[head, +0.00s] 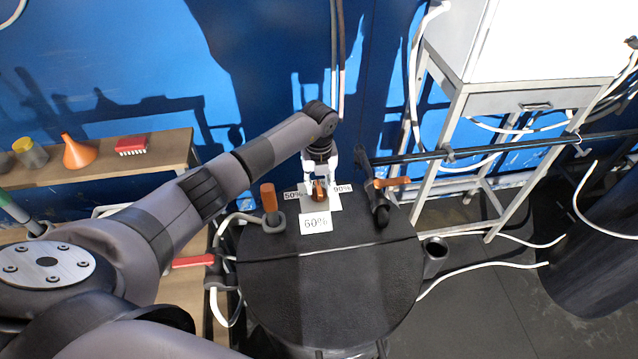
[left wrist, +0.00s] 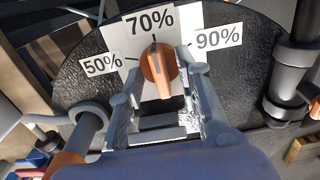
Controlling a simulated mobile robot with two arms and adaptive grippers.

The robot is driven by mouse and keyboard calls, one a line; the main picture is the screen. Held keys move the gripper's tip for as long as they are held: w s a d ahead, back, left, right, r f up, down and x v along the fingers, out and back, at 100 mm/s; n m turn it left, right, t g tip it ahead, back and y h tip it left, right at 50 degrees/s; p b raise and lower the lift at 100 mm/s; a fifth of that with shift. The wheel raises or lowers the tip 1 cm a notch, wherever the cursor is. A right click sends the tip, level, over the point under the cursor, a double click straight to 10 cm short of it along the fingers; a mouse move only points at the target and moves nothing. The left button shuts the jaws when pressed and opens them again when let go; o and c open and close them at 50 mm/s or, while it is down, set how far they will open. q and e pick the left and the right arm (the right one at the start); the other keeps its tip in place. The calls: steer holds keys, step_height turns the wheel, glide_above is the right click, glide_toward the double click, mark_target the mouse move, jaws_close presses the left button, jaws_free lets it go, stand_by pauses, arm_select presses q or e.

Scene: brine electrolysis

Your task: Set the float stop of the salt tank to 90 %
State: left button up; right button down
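The orange float-stop knob (left wrist: 158,70) sits on a white plate on the black tank lid (head: 320,270). In the left wrist view, 50% (left wrist: 101,65) is at its left, 70% (left wrist: 149,20) above and 90% (left wrist: 218,37) at its right. The grey line on the knob points near the 70% mark, slightly left. A card reading 60% (head: 316,223) lies in front of the knob in the head view. My left gripper (left wrist: 165,82) has a finger on each side of the knob and looks open around it; firm contact cannot be told. My right gripper is not in view.
Two orange-handled valves, left (head: 269,198) and right (head: 393,182), flank the knob on the lid. A metal stand (head: 520,102) with white hoses is at the right. A shelf (head: 160,162) with an orange funnel (head: 78,152) is at the left.

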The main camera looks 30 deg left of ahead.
arm_select(q)
steer(key=shift+c, duration=0.4)
jaws_close()
